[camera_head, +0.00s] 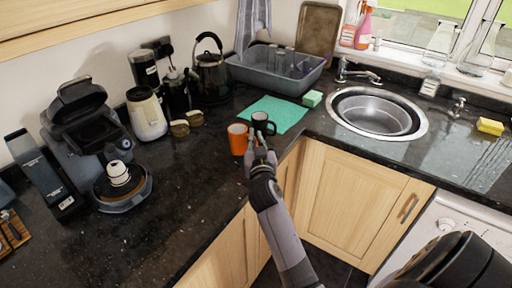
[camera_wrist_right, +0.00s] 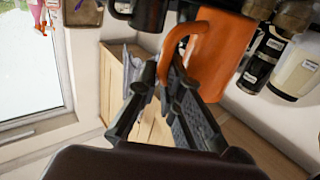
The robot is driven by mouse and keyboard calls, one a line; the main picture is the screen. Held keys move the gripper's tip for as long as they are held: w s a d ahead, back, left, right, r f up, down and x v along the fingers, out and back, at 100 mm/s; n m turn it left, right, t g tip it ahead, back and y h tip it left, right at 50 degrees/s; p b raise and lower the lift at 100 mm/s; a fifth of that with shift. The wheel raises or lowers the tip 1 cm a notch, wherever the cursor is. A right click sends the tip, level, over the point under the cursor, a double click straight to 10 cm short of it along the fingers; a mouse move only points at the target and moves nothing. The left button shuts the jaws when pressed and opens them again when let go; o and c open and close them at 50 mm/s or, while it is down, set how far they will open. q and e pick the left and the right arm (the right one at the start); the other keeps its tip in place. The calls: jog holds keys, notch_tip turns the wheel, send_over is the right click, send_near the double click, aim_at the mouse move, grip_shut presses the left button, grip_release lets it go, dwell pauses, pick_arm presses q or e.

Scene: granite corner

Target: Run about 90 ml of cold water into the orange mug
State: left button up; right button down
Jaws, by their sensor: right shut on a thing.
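The orange mug (camera_head: 237,139) stands upright near the front edge of the dark counter. My right gripper (camera_head: 256,150) reaches it from the front. In the right wrist view the orange mug (camera_wrist_right: 220,55) shows large, and the fingers of my right gripper (camera_wrist_right: 166,72) are closed around its handle, partly hiding it. The round metal sink (camera_head: 381,112) lies to the right in the counter, with a chrome tap (camera_head: 355,72) at its back left. My left gripper is out of view.
A black mug (camera_head: 263,124) stands close beside the orange mug on a teal mat (camera_head: 279,110). A grey dish tub (camera_head: 276,72) and a green sponge (camera_head: 312,98) lie toward the sink. A coffee machine (camera_head: 88,130) stands left.

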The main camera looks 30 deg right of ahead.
notch_tip(320, 180, down, 3)
jog(key=c, duration=1.7)
grip_release()
jog(key=shift+f, duration=0.1)
